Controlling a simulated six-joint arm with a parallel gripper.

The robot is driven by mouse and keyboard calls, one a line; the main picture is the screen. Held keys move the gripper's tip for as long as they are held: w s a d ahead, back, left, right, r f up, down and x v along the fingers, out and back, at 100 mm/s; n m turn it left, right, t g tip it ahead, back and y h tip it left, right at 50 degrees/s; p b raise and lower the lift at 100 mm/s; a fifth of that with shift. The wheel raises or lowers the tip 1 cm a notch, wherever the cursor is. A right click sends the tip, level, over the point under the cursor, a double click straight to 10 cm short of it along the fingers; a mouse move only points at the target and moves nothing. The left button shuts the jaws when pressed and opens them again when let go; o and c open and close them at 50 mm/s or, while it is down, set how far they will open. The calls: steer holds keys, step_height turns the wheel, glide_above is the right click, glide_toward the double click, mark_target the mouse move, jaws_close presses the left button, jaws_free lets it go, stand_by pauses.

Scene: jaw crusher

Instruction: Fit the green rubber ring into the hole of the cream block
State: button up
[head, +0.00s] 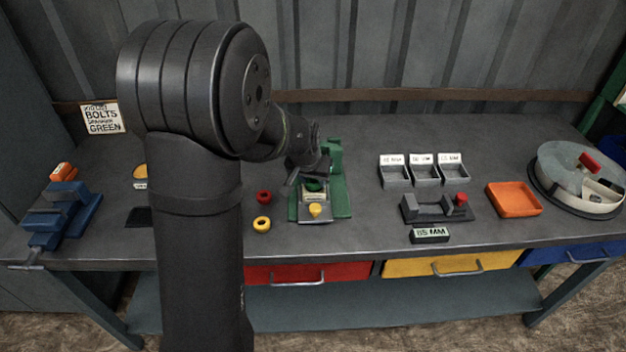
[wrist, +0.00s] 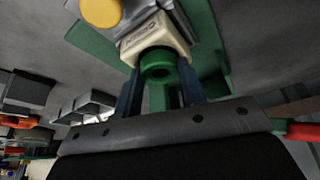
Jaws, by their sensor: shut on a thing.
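The green rubber ring (head: 314,184) is held between the blue fingers of my gripper (wrist: 160,82). The cream block (head: 314,195) sits in a grey holder on a green machine base. Its hole is hidden behind the ring, and I cannot tell whether the ring is in the hole or only beside it.
A red ring (head: 263,196) and a yellow ring (head: 261,224) lie on the bench left of the green base (head: 339,206). A yellow knob (head: 315,209) is at the holder's front. Grey bins (head: 424,174), a gauge block (head: 436,208) and an orange tray (head: 514,199) stand to the right.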

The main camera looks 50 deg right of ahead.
steer(key=shift+f, duration=0.4)
steer(key=shift+s+a+f, duration=0.2)
steer(key=shift+a+f, duration=0.05)
steer(key=shift+f, duration=0.45)
steer(key=shift+c, duration=0.2)
steer(key=o, duration=0.9)
steer(key=shift+r, duration=0.3)
steer(key=shift+o, duration=0.4)
steer(key=v, duration=1.2)
steer(key=shift+w+d+r, duration=0.15)
steer(key=shift+d+r, duration=0.05)
steer(key=shift+r, duration=0.35)
steer(key=x, duration=1.1)
steer(key=shift+w+d+f, duration=0.1)
steer(key=shift+d+f, duration=0.05)
steer(key=shift+f, duration=0.1)
